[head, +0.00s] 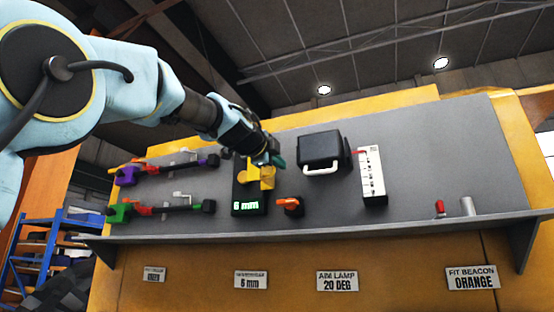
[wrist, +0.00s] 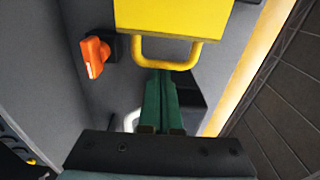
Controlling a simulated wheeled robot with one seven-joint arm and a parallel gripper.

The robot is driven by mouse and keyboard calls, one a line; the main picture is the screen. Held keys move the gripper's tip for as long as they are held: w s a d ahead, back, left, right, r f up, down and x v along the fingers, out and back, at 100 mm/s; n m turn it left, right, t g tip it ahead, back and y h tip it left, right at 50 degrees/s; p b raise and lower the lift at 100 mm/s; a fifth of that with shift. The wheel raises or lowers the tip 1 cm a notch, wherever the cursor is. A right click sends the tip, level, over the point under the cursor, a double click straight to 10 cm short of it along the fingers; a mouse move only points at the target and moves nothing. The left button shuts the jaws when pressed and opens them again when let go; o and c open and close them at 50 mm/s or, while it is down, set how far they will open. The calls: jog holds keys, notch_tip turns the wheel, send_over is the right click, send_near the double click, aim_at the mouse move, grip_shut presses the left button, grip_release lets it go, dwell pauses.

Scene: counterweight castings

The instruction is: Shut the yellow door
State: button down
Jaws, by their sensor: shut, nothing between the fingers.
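The yellow door (wrist: 172,14) shows at the top of the wrist view as a flat yellow panel with a U-shaped yellow handle (wrist: 165,66). In the head view the yellow part (head: 266,183) stands out from a black unit with a lit "6 mm" display (head: 249,206), partly hidden by my gripper. My gripper (wrist: 160,76) has its green fingers together with nothing between them. The fingertips are right at the handle's bar in the wrist view; I cannot tell whether they touch it. In the head view my gripper (head: 276,160) is just above the yellow part.
An orange knob (head: 290,206) sits right of the display. Further right are a black box with a white handle (head: 320,170), a white scale (head: 371,177) and a red-tipped part (head: 439,207). Coloured levers (head: 165,208) line the panel's left. A grey ledge (head: 330,231) runs below.

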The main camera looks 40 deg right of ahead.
jog(key=shift+w+a, duration=0.2)
jog(key=shift+a, duration=0.15)
jog(key=shift+w+a, duration=0.1)
jog(key=shift+a, duration=0.05)
